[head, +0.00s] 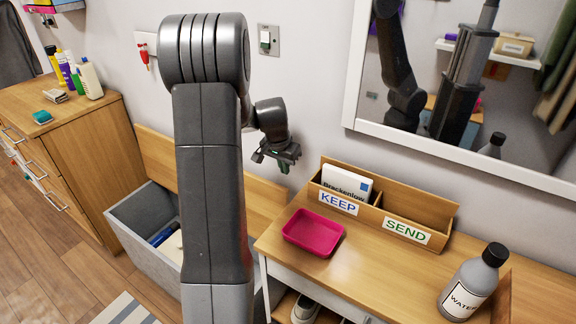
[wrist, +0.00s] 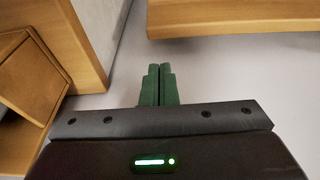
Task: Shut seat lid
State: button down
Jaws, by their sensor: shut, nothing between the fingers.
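The seat lid (head: 264,200) is a light wooden panel standing raised against the wall, behind the open grey bench box (head: 128,235). My arm hides the lid's middle and part of the box. My gripper (head: 284,168) is in front of the wall, above the lid's right end in the picture, and looks apart from it. Its green fingers (wrist: 160,84) are shut together and empty in the wrist view. A wooden edge (wrist: 230,18) crosses the top right there; I cannot tell whether it is the lid.
A wooden drawer cabinet (head: 95,150) stands left of the box. To the right is a table (head: 385,275) with a pink tray (head: 313,232), a KEEP/SEND organizer (head: 440,222) and a water bottle (head: 473,285). A mirror (head: 350,80) hangs above. Dark items (head: 165,234) lie inside the box.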

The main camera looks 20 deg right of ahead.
jog(key=x, duration=0.7)
jog(key=shift+f, duration=0.3)
